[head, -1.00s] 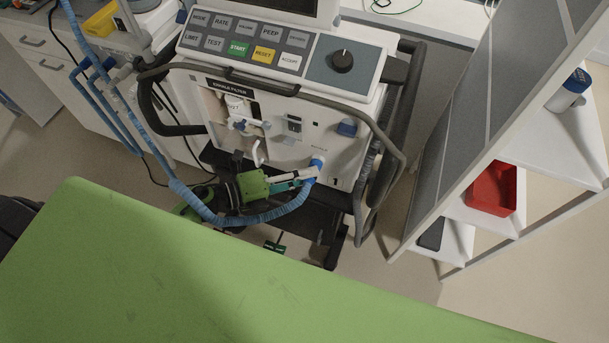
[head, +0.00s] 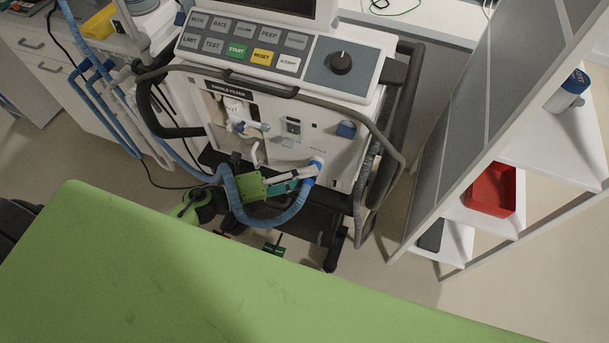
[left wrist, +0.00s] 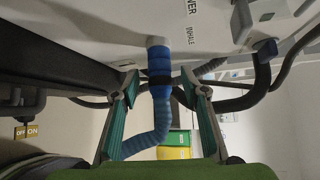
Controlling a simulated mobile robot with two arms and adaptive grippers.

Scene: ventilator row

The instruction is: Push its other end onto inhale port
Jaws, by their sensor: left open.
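The blue corrugated hose (head: 240,205) hangs in a loop in front of the ventilator (head: 285,135). Its blue end (head: 317,165) is at the front panel just below the INHALE label, and it covers the port there. In the left wrist view, the hose (left wrist: 160,110) meets a pale collar (left wrist: 157,42) at the panel, with no clear gap visible. How far it is seated I cannot tell. My left gripper (head: 304,174) is open at the hose end. In the left wrist view its fingers (left wrist: 160,83) stand on either side of the hose. My right gripper is not in view.
A grey guard rail (head: 385,135) curves around the ventilator front. A green bed surface (head: 200,270) fills the foreground. A white shelf unit with a red bin (head: 492,190) stands at right. More blue tubing (head: 105,110) hangs at left.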

